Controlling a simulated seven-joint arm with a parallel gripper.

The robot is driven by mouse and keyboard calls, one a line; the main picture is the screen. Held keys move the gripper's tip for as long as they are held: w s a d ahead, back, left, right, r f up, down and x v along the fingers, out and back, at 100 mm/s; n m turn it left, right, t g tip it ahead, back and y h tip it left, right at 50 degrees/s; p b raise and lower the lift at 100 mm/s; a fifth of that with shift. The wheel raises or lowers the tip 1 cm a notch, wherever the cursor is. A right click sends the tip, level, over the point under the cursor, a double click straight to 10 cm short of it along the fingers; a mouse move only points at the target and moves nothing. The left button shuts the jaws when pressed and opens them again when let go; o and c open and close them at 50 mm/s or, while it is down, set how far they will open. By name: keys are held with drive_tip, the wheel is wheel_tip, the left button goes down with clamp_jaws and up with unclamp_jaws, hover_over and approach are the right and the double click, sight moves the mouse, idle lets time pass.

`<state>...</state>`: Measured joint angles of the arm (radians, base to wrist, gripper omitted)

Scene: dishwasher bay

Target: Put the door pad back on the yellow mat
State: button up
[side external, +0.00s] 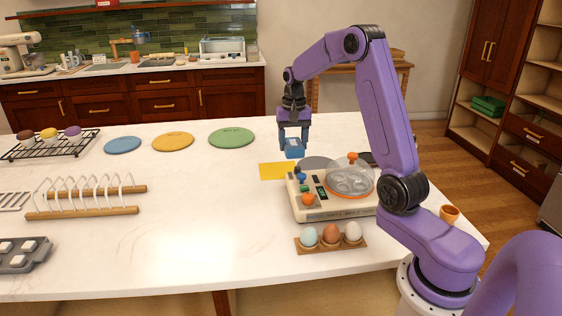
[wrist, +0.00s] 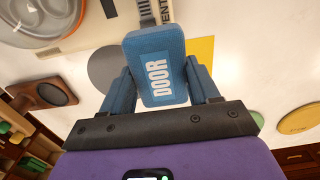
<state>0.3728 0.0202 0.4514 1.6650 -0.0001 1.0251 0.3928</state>
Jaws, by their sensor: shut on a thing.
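The door pad (wrist: 156,68) is a blue block with "DOOR" in white letters on its face. My gripper (side external: 293,141) is shut on it, with one finger on each side of the pad in the wrist view (wrist: 161,84). In the side view the pad (side external: 294,149) hangs below the fingers, and looks held above the counter. The yellow mat (side external: 274,171) lies flat on the white counter, just below and left of the pad in that view. In the wrist view the mat (wrist: 205,50) shows behind the pad, partly hidden by it and a finger.
An egg cooker (side external: 306,205) with a clear lid stands close to the mat, with a grey disc (side external: 318,162) behind it. An egg holder (side external: 331,244) with several eggs is in front. Green (side external: 232,138), orange and blue discs lie left.

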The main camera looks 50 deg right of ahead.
hover_over(281, 170)
wheel_tip(281, 170, down, 7)
drive_tip(key=shift+a, duration=0.1)
drive_tip(key=shift+f, duration=1.5)
drive_tip(key=shift+f, duration=0.1)
drive_tip(key=o, duration=0.9)
drive_tip(key=shift+o, duration=0.2)
